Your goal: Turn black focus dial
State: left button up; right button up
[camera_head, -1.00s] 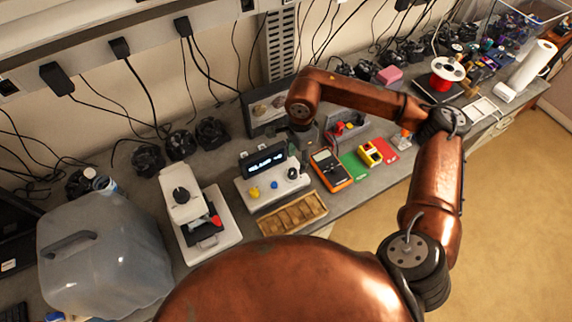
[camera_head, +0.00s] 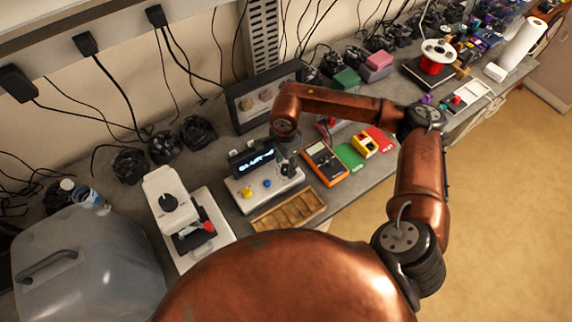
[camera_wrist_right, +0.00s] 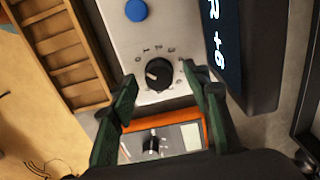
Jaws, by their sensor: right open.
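The black focus dial (camera_head: 288,169) is a round knob with a pale pointer line, at the right end of a light control box (camera_head: 240,195). The right wrist view shows the dial (camera_wrist_right: 158,74) close up, with small printed marks around it. My right gripper (camera_head: 285,155) hangs over the dial end of the box, largely hidden by its own wrist in the head view. In the wrist view its green fingers (camera_wrist_right: 161,80) are apart, with the dial between the tips. I cannot tell whether they touch it. My left gripper is out of view.
The box's lit display (camera_head: 252,160) rises behind the dial. An orange multimeter (camera_head: 325,162) lies close on the right. A wooden tray (camera_head: 288,212) lies in front. A white microscope-like device (camera_head: 168,202) stands to the left.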

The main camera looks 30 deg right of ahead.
jog(key=shift+f, duration=0.4)
jog(key=shift+c, duration=0.3)
jog(key=c, duration=1.1)
